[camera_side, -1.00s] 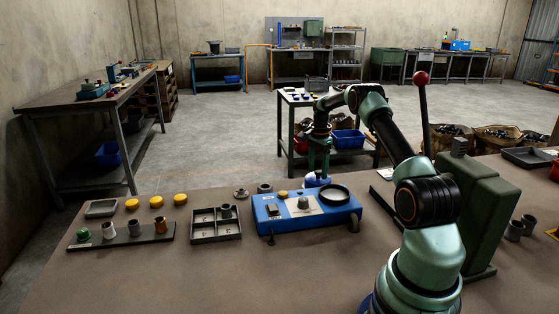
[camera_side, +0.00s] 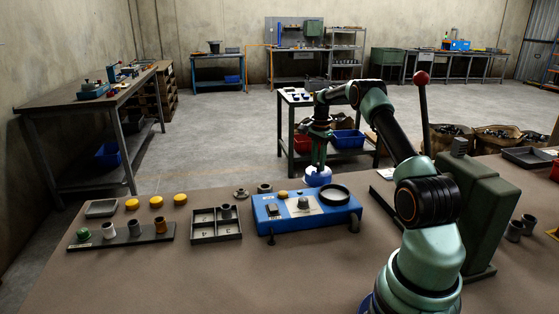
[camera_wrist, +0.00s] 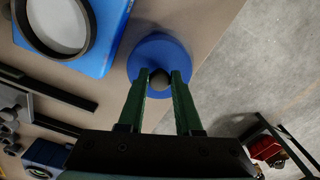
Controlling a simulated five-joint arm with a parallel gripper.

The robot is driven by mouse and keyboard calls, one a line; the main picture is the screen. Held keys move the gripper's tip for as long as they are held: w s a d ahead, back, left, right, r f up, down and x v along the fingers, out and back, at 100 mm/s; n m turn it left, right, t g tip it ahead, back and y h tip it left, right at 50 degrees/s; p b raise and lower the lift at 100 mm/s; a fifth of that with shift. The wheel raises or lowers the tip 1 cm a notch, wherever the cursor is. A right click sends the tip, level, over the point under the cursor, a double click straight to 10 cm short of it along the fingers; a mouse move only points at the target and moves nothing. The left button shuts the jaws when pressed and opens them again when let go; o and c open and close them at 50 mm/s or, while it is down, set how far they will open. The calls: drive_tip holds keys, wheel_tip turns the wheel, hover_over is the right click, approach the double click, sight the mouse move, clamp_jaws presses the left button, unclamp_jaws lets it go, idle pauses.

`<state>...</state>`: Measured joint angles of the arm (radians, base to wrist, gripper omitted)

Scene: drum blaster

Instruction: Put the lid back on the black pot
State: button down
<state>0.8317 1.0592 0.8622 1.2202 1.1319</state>
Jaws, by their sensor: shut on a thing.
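A round blue lid with a dark knob (camera_wrist: 160,103) is in the jaws of my gripper (camera_wrist: 160,78). In the side view my gripper (camera_side: 319,162) points down behind the blue unit, and the blue lid (camera_side: 318,180) shows at its tips. The fingers are shut on the knob. A black round rim, apparently the black pot (camera_side: 335,203), sits open on the right of the blue unit. In the wrist view the black pot (camera_wrist: 50,49) is at the upper left, apart from the lid, with a pale inside. I cannot tell whether the lid touches the table.
The blue unit (camera_side: 267,213) carries the pot and a central knob. A divided tray (camera_side: 217,238) and a rack of small cups (camera_side: 120,239) stand left of it. A large green machine (camera_side: 485,205) with a red-knobbed lever is at the right.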

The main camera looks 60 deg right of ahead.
sight(318, 164)
wheel_tip(318, 164, up, 6)
drive_tip(key=shift+r, duration=0.1)
drive_tip(key=s+a+r, duration=0.5)
drive_tip(key=s+a, duration=0.5)
drive_tip(key=shift+s+a+f, duration=0.1)
drive_tip(key=shift+f, duration=3.1)
drive_tip(key=shift+f, duration=0.15)
drive_tip(key=shift+c, duration=0.2)
unclamp_jaws()
wheel_tip(318, 164, up, 7)
idle(1.3)
